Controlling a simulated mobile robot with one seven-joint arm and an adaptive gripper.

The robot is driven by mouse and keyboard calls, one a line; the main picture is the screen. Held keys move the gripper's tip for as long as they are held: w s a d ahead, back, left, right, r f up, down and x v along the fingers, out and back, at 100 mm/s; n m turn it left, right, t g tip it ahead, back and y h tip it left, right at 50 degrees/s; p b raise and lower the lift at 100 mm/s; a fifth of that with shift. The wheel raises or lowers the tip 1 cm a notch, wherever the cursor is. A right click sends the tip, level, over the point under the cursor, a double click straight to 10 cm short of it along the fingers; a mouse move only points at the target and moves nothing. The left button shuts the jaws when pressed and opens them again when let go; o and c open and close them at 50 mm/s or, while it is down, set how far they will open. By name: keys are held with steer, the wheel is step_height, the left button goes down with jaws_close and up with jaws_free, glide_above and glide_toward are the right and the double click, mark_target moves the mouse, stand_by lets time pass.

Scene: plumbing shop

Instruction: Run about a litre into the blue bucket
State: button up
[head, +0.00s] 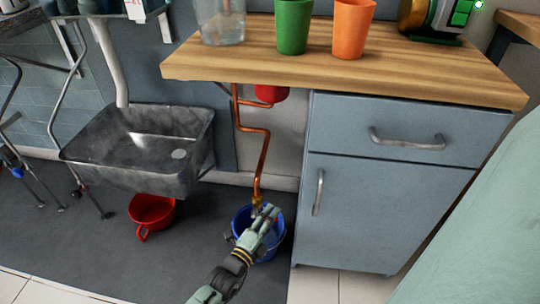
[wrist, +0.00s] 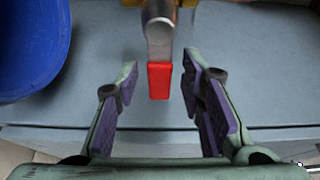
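The blue bucket (head: 277,236) stands on the dark floor below the lower end of a copper pipe (head: 264,150). It also shows at the upper left of the wrist view (wrist: 28,50). A brass tap (head: 257,198) ends the pipe. In the wrist view its metal lever (wrist: 159,35) has a red end (wrist: 159,80) that lies between my fingers, with gaps on both sides. My gripper (wrist: 160,74) is open around the red end and holds nothing. In the head view my gripper (head: 267,211) partly covers the bucket. I cannot tell how much water the bucket holds.
A metal sink (head: 110,170) stands left of the pipe, with a red pot (head: 150,213) on the floor below it. A grey cabinet (head: 385,205) stands close to the right. A wooden counter (head: 350,62) overhangs the pipe and carries green and orange cups.

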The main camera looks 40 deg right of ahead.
steer(key=shift+c, duration=0.6)
jaws_close()
